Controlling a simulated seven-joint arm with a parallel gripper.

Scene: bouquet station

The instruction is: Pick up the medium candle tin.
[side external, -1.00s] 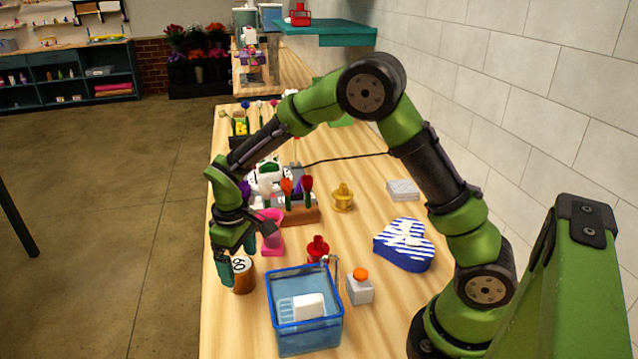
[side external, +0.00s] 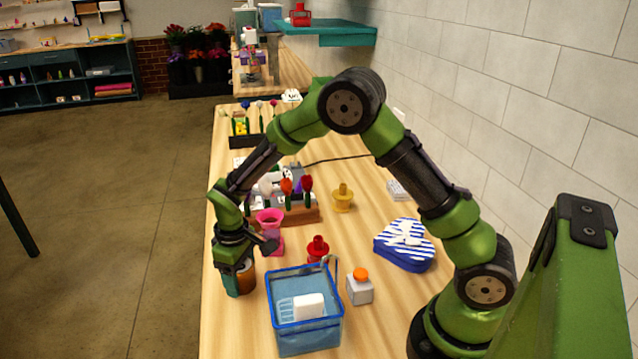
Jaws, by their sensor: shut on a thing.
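The candle tin (side external: 246,279) is amber-brown and stands upright near the left edge of the wooden table. My gripper (side external: 240,273) is over it from above, its teal fingers at the tin's sides, shut on it. The gripper hides the tin's top and most of its label. The tin appears to be still at table level; I cannot tell whether any gap lies under it.
A blue basket (side external: 305,318) stands just right of the tin. A pink vase (side external: 271,233) stands close behind the gripper. A red pot (side external: 318,248), an orange-capped bottle (side external: 360,288) and a striped heart box (side external: 404,245) are further right. The table's left edge is close.

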